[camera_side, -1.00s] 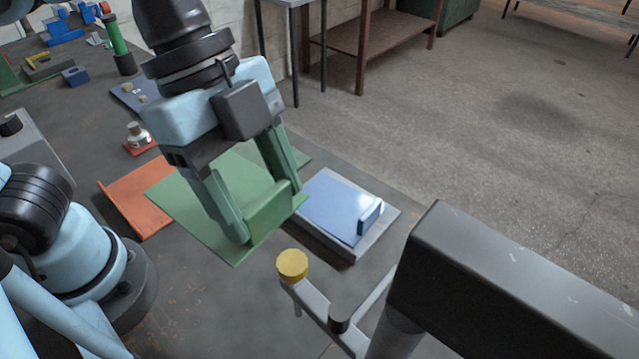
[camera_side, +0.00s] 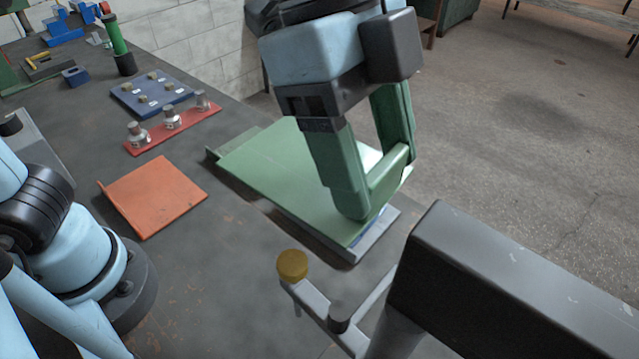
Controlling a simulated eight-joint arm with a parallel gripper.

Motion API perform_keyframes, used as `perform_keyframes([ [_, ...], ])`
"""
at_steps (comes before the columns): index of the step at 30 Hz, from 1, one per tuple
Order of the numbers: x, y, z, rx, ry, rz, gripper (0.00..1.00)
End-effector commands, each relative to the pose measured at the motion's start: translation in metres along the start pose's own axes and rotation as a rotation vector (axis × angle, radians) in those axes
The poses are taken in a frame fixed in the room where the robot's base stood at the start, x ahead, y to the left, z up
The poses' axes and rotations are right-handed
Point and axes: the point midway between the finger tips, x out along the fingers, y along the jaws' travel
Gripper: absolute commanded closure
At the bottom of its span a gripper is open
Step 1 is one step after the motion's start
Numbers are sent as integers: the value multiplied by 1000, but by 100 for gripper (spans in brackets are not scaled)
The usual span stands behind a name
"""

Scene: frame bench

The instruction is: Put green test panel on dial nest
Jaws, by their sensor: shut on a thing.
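The green test panel (camera_side: 275,165) is a flat plate with an upright green grip block at its right end. My gripper (camera_side: 372,190) is shut on that block, and its green fingers point down. The panel lies over a grey tray (camera_side: 375,238) that bears a blue plate (camera_side: 362,236), hiding most of both. I cannot tell if the panel touches them. No dial is plain to see, so I cannot tell for sure whether this tray is the dial nest.
An orange plate (camera_side: 155,197) lies left of the panel. Behind it are a red strip with several metal pieces (camera_side: 172,119) and a blue block with several studs (camera_side: 150,94). A yellow-topped knob (camera_side: 292,264) on a grey bracket stands in front, beside a dark box (camera_side: 500,290).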

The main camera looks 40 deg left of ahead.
Motion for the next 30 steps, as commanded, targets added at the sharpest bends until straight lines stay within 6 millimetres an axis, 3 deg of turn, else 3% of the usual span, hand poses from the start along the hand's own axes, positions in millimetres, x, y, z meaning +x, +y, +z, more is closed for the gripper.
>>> perform_keyframes([
  [6, 51, -21, -39, 17, 0, 8, 77],
  [16, 140, -35, -84, 38, 0, 16, 77],
  [24, 186, -35, -98, 47, 1, 19, 77],
  [30, 211, -35, -93, 47, 1, 20, 77],
])
